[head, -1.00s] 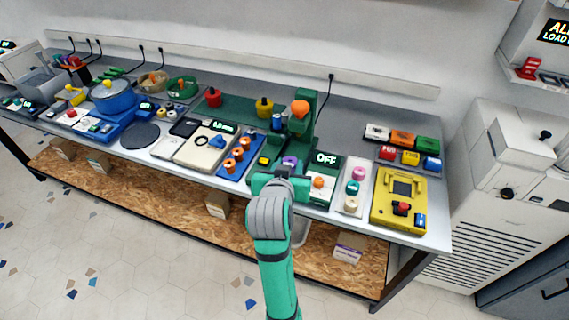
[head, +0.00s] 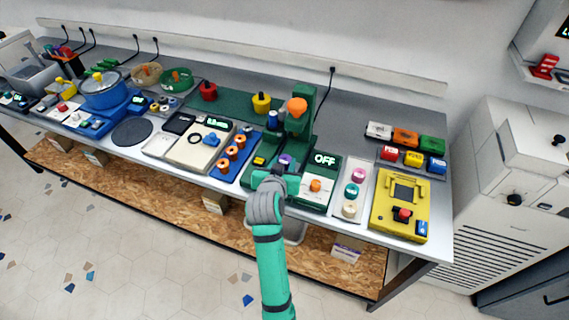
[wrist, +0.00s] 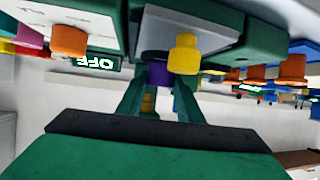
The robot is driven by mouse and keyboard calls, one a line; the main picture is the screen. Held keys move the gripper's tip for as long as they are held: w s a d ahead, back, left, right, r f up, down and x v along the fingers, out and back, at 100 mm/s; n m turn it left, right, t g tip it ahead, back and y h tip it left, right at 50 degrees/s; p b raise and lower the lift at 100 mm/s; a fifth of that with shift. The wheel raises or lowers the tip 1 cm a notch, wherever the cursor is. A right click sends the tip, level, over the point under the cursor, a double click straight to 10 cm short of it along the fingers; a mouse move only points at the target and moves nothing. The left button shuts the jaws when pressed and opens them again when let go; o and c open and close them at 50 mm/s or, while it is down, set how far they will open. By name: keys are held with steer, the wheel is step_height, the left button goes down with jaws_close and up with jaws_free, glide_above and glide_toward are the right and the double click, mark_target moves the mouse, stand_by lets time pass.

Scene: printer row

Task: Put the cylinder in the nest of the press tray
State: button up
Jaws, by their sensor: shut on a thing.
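The green press (head: 297,125) with an orange knob on top stands at the middle of the bench. My gripper (head: 284,172) is at the bench's front edge, just before the press. In the wrist view my gripper (wrist: 158,84) is shut on a purple cylinder (wrist: 158,74), which also shows in the head view (head: 286,160).
Right of the press are a panel reading OFF (head: 325,159), a strip of coloured knobs (head: 353,190) and a yellow device (head: 400,205).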

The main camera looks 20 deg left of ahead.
steer(key=shift+f, duration=0.45)
steer(key=shift+d, duration=0.1)
steer(key=shift+s+f, duration=0.1)
